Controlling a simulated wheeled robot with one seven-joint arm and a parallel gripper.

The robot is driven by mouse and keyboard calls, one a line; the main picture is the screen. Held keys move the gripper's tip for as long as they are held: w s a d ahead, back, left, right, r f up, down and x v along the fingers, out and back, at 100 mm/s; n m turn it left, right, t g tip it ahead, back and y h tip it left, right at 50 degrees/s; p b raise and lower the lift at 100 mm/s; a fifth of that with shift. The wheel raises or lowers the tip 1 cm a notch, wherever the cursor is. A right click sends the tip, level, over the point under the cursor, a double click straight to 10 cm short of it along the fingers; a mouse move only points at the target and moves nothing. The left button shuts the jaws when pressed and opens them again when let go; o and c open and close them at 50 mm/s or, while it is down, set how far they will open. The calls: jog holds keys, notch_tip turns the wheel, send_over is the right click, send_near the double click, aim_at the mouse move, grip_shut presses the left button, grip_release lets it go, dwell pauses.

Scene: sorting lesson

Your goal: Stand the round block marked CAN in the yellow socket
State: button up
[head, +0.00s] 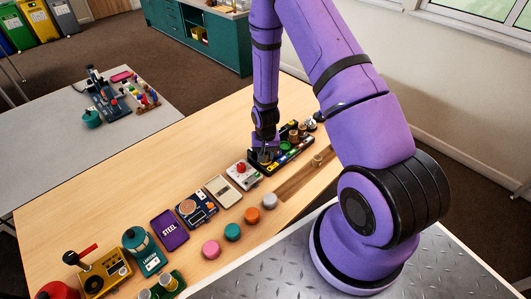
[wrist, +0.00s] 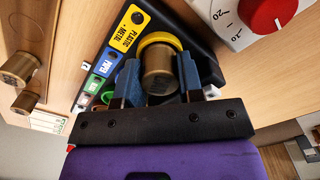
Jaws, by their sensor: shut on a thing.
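My gripper (wrist: 158,84) is shut on a brass-coloured round block (wrist: 158,66), with one dark blue finger on each side. I cannot read a mark on the block. The yellow socket (wrist: 170,38) shows as a ring just beyond the block, in the black sorting rack (wrist: 203,60) beside a yellow "PLASTIC + METAL" label (wrist: 124,36). The block overlaps the ring; I cannot tell whether it is inside or above it. In the head view my gripper (head: 265,153) is low at the near-left end of the rack (head: 293,157), and the block is hidden.
A white box with a red knob (head: 242,174) stands close left of the rack. A grooved strip (head: 298,182) with a small brass block (head: 316,160) lies on its right. Coloured discs, including an orange one (head: 252,215), line the table's front. Several items continue left.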

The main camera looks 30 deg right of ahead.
jog(key=o, duration=0.6)
jog(key=shift+r, duration=5.45)
jog(key=shift+r, duration=0.1)
jog(key=shift+r, duration=2.9)
